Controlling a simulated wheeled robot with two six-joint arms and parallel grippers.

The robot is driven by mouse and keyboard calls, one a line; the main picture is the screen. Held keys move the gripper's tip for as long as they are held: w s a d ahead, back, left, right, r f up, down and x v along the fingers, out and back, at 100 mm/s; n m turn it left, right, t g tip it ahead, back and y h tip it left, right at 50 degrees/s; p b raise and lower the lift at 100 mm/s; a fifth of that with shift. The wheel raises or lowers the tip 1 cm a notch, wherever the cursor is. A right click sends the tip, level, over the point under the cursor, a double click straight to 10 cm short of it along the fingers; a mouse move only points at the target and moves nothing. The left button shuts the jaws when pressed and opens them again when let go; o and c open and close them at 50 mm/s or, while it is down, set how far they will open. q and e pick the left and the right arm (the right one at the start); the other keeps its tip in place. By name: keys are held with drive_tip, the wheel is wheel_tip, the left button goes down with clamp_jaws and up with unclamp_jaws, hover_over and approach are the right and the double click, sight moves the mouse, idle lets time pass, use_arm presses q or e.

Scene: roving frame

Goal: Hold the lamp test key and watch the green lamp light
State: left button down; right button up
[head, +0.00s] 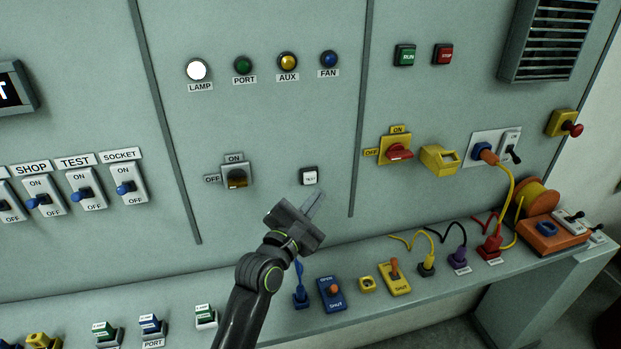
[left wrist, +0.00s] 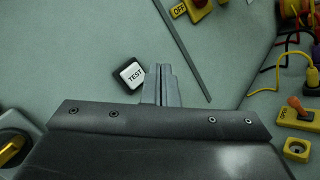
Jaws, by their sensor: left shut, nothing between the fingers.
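The test key (head: 309,175) is a small white square button marked TEST in a dark frame on the grey panel. It also shows in the left wrist view (left wrist: 132,75), just left of my fingertips. My left gripper (head: 318,198) is shut and empty, with its fingertips a little below and right of the key in the head view. I cannot tell whether they touch the panel. The green lamp (head: 242,65), labelled PORT, is dark green and looks unlit. The white lamp (head: 197,70), labelled LAMP, is bright. My right gripper is not in view.
An amber lamp (head: 288,62) and a blue lamp (head: 329,59) sit beside the green one. A rotary switch (head: 237,178) is left of the key, and a red-handled yellow switch (head: 398,151) is right. A shelf (head: 420,296) with plugs and switch blocks runs below.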

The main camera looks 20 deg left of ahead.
sight(310, 178)
use_arm(q)
drive_tip(key=shift+w+a+p, duration=0.25)
drive_tip(key=shift+w+a, duration=0.2)
drive_tip(key=shift+w, duration=0.2)
drive_tip(key=shift+w+a+p, duration=0.2)
drive_tip(key=shift+w+a, duration=0.2)
drive_tip(key=shift+w, duration=0.2)
idle(1.1)
drive_tip(key=shift+w+a+p, duration=0.25)
drive_tip(key=shift+w+p, duration=0.1)
drive_tip(key=shift+p, duration=0.05)
